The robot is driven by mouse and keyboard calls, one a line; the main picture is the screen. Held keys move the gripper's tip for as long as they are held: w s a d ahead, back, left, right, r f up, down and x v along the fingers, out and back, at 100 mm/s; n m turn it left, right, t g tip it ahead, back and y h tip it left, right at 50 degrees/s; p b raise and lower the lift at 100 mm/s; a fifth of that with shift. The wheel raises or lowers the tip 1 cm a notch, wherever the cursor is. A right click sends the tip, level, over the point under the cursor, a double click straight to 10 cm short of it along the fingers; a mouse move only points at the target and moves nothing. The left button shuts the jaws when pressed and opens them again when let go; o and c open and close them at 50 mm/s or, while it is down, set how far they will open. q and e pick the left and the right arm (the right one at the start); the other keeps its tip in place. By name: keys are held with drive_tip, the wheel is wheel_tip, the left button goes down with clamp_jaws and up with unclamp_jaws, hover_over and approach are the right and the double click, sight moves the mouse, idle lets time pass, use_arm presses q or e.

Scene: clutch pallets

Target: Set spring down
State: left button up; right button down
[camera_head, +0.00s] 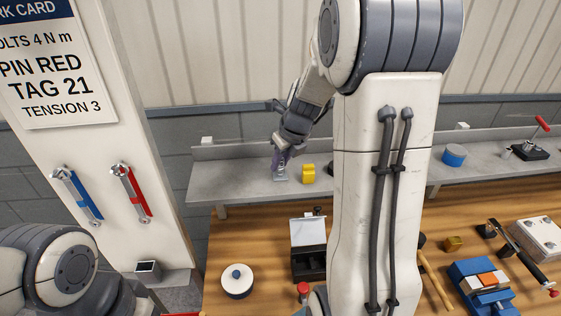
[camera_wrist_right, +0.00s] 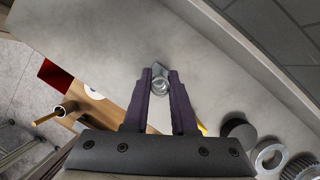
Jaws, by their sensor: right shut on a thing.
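My right gripper (camera_head: 284,158) is over the grey back shelf (camera_head: 236,182), toward its left end, pointing down. It is shut on the spring, a small silvery piece that shows just below the fingers (camera_head: 280,174). In the right wrist view the spring (camera_wrist_right: 160,84) sits between the tips of the purple fingers (camera_wrist_right: 160,92). It is at or very near the shelf surface; I cannot tell if it touches. Part of it is hidden by the fingers. My left arm shows at the lower left, but its gripper is out of the picture.
A yellow block (camera_head: 308,174) stands just right of the gripper. A blue round part (camera_head: 454,155) and a red-handled clamp (camera_head: 531,145) are farther right on the shelf. The shelf left of the gripper is clear.

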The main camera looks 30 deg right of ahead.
drive_tip(key=shift+f, duration=0.45)
drive_tip(key=c, duration=0.6)
unclamp_jaws()
drive_tip(key=shift+c, duration=0.2)
drive_tip(key=shift+r, duration=0.1)
drive_tip(key=b+v, duration=0.2)
drive_tip(key=v, duration=0.8)
drive_tip(key=shift+r, duration=0.2)
